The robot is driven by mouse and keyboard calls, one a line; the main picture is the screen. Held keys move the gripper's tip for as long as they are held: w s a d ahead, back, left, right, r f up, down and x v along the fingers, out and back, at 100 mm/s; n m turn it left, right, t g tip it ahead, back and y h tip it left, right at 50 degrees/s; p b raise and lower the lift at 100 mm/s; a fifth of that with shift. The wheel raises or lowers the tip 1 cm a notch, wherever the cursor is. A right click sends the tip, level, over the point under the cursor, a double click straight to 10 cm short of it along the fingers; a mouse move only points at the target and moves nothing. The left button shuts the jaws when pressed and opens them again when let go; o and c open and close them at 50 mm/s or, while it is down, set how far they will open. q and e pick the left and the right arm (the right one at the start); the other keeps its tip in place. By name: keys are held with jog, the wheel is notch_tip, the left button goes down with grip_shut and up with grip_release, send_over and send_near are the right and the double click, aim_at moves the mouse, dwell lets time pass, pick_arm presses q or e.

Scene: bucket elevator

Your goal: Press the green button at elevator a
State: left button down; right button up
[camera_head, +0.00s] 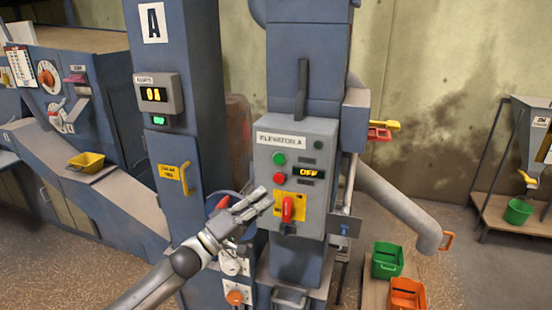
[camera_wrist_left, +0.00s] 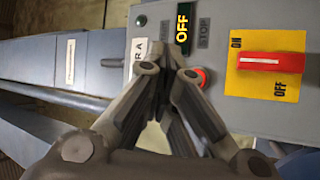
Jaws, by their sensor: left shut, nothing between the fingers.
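The grey control box labelled ELEVATOR A (camera_head: 318,135) is on the front of the blue elevator column. Its green button (camera_head: 279,158) sits above a red button (camera_head: 280,178), left of a small display (camera_head: 310,172) reading OFF. My left gripper (camera_head: 266,197) is shut and empty, its tips at the box's lower left, below the green button in the picture. Whether they touch the box is unclear. In the left wrist view the gripper tips (camera_wrist_left: 168,62) are beside the red button (camera_wrist_left: 205,77). The green button is hidden there. My right gripper is not in view.
A red rotary switch handle (camera_head: 287,210) on a yellow plate is close to my left fingertips. A blue column marked A (camera_head: 152,22) stands left of the box. Green (camera_head: 387,261) and orange (camera_head: 407,295) bins stand at lower right.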

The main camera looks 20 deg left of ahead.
aim_at(279, 160)
pick_arm(q)
jog(key=r, duration=0.1)
jog(key=s+r+h, duration=0.1)
jog(key=r, duration=0.1)
jog(key=d+r+h, duration=0.1)
jog(key=shift+s+d+r+m+g, duration=0.1)
jog(key=shift+s+r+m+g, duration=0.05)
jog(key=shift+s+m+g, duration=0.2)
jog(key=shift+w, duration=0.15)
jog(key=w+b, duration=0.3)
jog(key=w, duration=0.5)
jog(key=shift+w+d+b, duration=0.1)
jog(key=shift+w+b, duration=0.25)
jog(key=shift+b, duration=0.05)
dwell(0.9)
jog(key=shift+w, duration=0.4)
